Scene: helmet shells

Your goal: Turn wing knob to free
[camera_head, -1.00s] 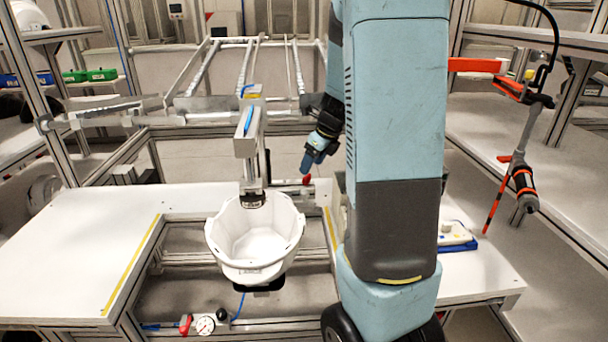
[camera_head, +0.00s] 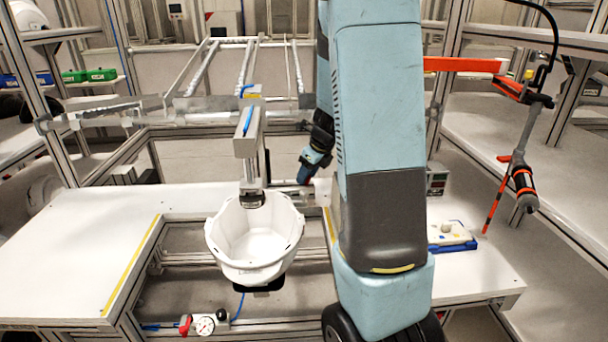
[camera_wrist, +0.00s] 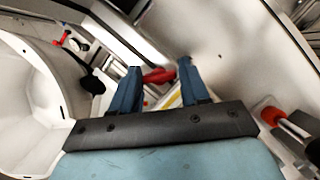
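The red wing knob (camera_wrist: 158,76) shows in the wrist view between the two blue fingertips of my gripper (camera_wrist: 159,70). The fingers stand apart, with a gap visible beside the knob; I cannot tell how near in depth they are. In the head view my gripper (camera_head: 306,172) is at the rail right of the white helmet shell (camera_head: 258,262) and hides the knob. The shell sits open side up under a vertical clamp post (camera_head: 248,150). Its rim and wall (camera_wrist: 28,120) also fill the left of the wrist view.
A pressure gauge (camera_head: 205,325) with a red-handled valve sits on the front rail. White table tops lie left (camera_head: 70,245) and right (camera_head: 480,275). A white device on a blue base (camera_head: 450,236) stands at right. A red-and-black tool (camera_head: 523,180) hangs from a red arm.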

